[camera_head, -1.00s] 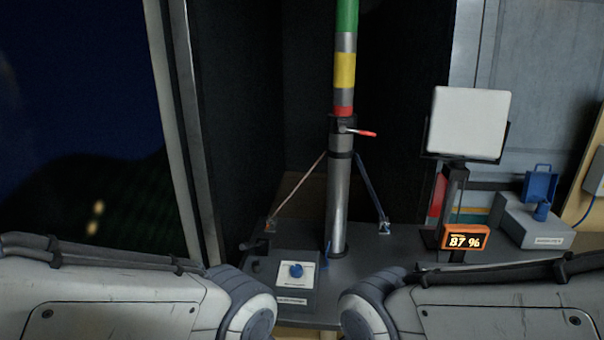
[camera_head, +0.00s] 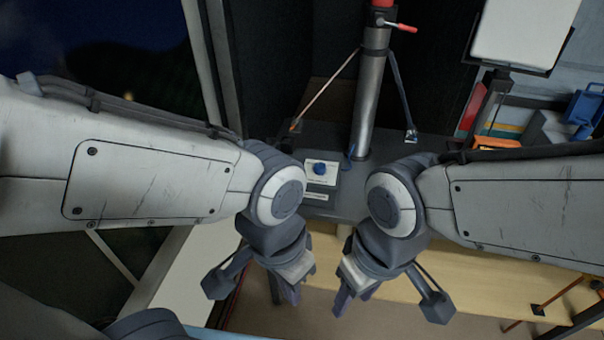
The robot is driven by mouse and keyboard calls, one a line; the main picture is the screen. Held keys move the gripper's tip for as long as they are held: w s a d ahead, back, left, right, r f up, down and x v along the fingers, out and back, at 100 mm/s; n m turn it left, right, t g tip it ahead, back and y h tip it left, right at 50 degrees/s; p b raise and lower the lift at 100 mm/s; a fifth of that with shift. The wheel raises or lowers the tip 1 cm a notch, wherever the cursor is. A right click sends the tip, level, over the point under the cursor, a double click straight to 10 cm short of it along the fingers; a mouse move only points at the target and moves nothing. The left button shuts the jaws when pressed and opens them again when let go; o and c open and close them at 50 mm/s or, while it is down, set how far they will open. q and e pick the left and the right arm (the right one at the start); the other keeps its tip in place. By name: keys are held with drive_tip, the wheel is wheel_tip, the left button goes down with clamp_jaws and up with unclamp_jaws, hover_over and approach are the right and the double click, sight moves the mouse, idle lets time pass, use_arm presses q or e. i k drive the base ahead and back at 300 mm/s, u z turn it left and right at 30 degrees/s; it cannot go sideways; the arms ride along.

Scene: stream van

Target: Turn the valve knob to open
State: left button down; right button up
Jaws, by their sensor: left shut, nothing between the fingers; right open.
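A blue round knob (camera_head: 320,168) sits on the white panel of a small box (camera_head: 321,183) on the dark grey bench, between my two arms. A lever with a red handle (camera_head: 401,27) sticks out to the right from the upper part of the grey mast (camera_head: 370,95). I cannot tell for certain which of them is the valve knob. My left gripper (camera_head: 284,293) points down in front of the bench, below the knob in the picture, shut and empty. My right gripper (camera_head: 353,298) hangs beside it to the right, open and empty. Neither touches the knob or the lever.
Two thin struts brace the mast, the right one (camera_head: 400,90) blue. A white panel (camera_head: 524,30) on a stand and a blue open box (camera_head: 584,106) are at the right. A wooden bench edge (camera_head: 460,285) runs behind the grippers. Floor shows below it.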

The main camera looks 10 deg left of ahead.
sight(320, 167)
drive_tip(key=k, duration=1.1)
drive_tip(key=u, duration=0.4)
drive_tip(key=i, duration=1.45)
drive_tip(key=z, duration=0.55)
